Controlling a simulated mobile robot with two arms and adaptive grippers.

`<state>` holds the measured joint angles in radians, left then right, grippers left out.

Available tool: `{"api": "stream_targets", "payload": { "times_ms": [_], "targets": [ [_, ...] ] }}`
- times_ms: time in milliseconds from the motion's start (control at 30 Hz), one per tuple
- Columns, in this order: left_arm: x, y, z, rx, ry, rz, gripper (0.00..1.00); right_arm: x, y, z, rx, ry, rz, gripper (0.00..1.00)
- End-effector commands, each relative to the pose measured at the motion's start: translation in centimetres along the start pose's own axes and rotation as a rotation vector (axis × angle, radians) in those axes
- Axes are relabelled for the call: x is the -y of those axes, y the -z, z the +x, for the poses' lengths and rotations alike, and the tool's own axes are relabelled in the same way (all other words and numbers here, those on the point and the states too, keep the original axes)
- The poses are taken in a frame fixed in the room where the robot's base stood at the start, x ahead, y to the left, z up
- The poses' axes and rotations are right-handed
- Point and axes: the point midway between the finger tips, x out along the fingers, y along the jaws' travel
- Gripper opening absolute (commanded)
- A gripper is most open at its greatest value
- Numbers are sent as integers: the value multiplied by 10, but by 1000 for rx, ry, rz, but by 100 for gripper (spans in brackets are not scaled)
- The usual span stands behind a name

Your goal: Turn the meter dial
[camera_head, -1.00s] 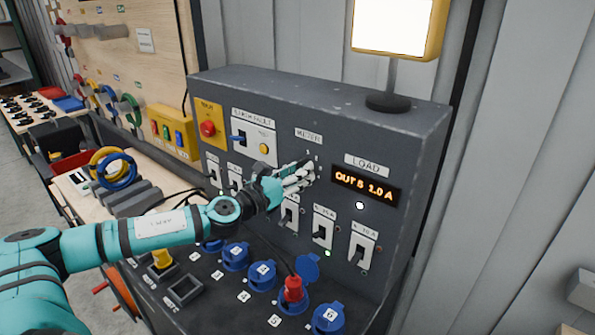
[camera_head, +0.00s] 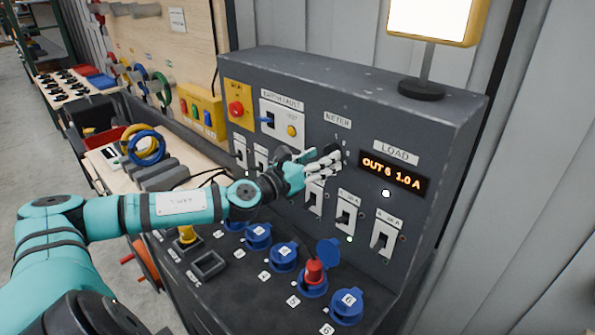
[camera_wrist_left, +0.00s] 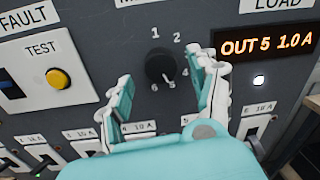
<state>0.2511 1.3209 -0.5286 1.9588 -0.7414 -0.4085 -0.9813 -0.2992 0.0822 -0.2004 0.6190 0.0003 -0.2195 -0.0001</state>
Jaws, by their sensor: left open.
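The meter dial (camera_wrist_left: 160,66) is a round black knob on the grey panel, with printed position numbers around it. Its white mark points down, near the 5. My left gripper (camera_wrist_left: 158,78) is open, with one finger on each side of the dial. I cannot tell whether the fingers touch it. In the head view my left gripper (camera_head: 325,162) is at the panel below the METER label (camera_head: 338,120) and hides the dial. The load display (camera_wrist_left: 268,46) reads OUT 5 1.0 A; it also shows in the head view (camera_head: 393,174). My right gripper is out of view.
Breaker switches (camera_head: 346,215) sit below the dial. Blue sockets (camera_head: 347,304) line the sloped front, one with a red plug (camera_head: 314,270). A yellow test button (camera_wrist_left: 59,79) is left of the dial. A lamp (camera_head: 430,20) stands on top of the panel.

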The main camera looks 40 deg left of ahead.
Motion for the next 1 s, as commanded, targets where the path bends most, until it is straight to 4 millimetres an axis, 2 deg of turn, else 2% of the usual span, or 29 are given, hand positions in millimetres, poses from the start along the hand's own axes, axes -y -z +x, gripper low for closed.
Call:
{"api": "stream_targets", "payload": {
  "times_ms": [700,1000],
  "targets": [
    [2,1,-90,-5,7,5,61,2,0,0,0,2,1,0],
    [1,1,-105,-1,5,0,61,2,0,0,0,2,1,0]
  ]
}}
